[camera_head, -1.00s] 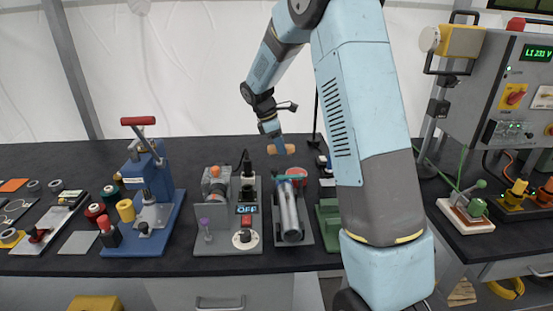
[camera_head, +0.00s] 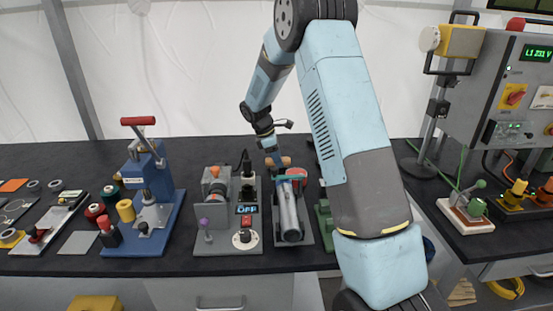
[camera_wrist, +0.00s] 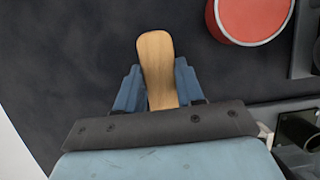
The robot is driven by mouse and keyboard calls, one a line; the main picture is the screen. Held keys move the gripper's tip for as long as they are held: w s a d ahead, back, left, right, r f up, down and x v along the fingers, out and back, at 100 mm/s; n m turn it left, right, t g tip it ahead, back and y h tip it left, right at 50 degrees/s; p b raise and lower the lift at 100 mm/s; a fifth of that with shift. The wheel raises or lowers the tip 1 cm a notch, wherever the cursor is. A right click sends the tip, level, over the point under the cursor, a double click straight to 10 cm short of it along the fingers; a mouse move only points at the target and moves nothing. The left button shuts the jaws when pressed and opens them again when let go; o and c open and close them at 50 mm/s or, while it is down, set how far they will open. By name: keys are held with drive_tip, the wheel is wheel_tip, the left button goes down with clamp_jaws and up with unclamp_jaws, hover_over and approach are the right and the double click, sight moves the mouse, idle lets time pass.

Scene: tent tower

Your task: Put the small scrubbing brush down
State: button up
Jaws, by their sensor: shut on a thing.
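The small scrubbing brush (camera_head: 285,161) has a light wooden body; in the wrist view its rounded wooden back (camera_wrist: 157,55) points away from me. My gripper (camera_head: 273,154) is shut on it, with a blue finger on each side of the wood, as also shows in the wrist view (camera_wrist: 157,88). The brush is low over the rear of the dark bench, behind the grey stand with the silver cylinder. The bristles are hidden, and I cannot tell whether the brush touches the bench.
A red round-topped thing (camera_wrist: 250,15) is close on the right; it also shows in the head view (camera_head: 297,172). The silver cylinder stand (camera_head: 290,215) and a switch panel (camera_head: 228,240) are in front. The dark bench top (camera_wrist: 70,70) is bare to the left of the brush.

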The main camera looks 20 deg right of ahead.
drive_tip(key=o, duration=1)
drive_tip(key=s+v, duration=0.1)
drive_tip(key=v, duration=1.1)
drive_tip(key=s+d+r+m+t+y, duration=0.1)
drive_tip(key=s+d+r+m, duration=0.15)
drive_tip(key=s+r, duration=0.45)
drive_tip(key=s+d+r+m+t+y, duration=0.1)
drive_tip(key=s+r+m+t, duration=0.1)
drive_tip(key=s+r+m, duration=0.55)
drive_tip(key=s+m+t, duration=0.1)
drive_tip(key=s+m, duration=0.1)
drive_tip(key=s, duration=0.6)
drive_tip(key=s+m+t+y, duration=0.1)
drive_tip(key=s+m, duration=0.1)
drive_tip(key=s, duration=0.7)
drive_tip(key=s+d+m+t+y, duration=0.1)
drive_tip(key=s, duration=0.8)
drive_tip(key=shift+s+f+m, duration=0.15)
drive_tip(key=shift+f+m, duration=0.1)
drive_tip(key=shift+m, duration=0.15)
